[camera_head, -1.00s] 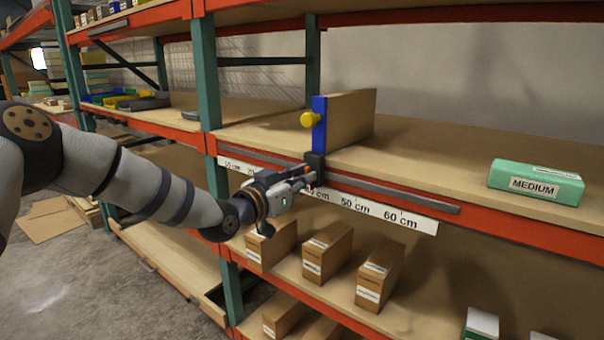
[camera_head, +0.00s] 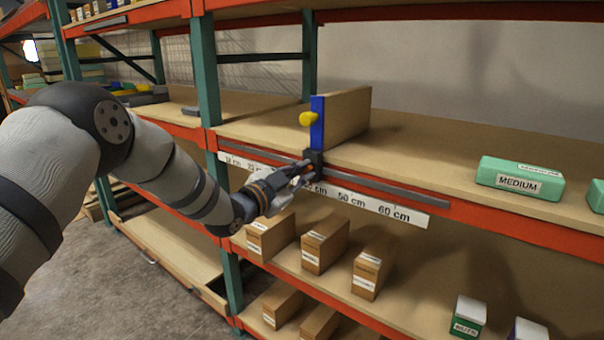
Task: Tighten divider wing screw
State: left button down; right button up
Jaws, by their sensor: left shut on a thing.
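The divider (camera_head: 346,121) stands upright on the middle shelf, a brown panel with a blue front edge (camera_head: 317,124). A yellow knob (camera_head: 308,118) sticks out to the left from the blue edge. A dark clamp block (camera_head: 314,161) sits below it on the grey rail (camera_head: 390,194) at the shelf's front. My left gripper (camera_head: 302,178) is at the front of this block, below the yellow knob, with its fingers closed. The wing screw itself is too small or hidden by the fingers to make out. My right gripper is not in view.
A white centimetre scale (camera_head: 372,206) runs along the orange shelf beam under the rail. A green box marked MEDIUM (camera_head: 520,180) stands on the shelf to the right. Several brown boxes (camera_head: 325,245) stand on the shelf below. A green upright post (camera_head: 205,75) is at the left.

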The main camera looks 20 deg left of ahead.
pick_arm(q)
jog(key=shift+a+f, duration=0.1)
jog(key=shift+f, duration=0.15)
jog(key=c, duration=1.9)
grip_release()
jog(key=shift+c, duration=0.2)
jog(key=shift+o, duration=1.4)
jog(key=shift+s, duration=0.15)
jog(key=shift+r, duration=0.15)
jog(key=v, duration=1.2)
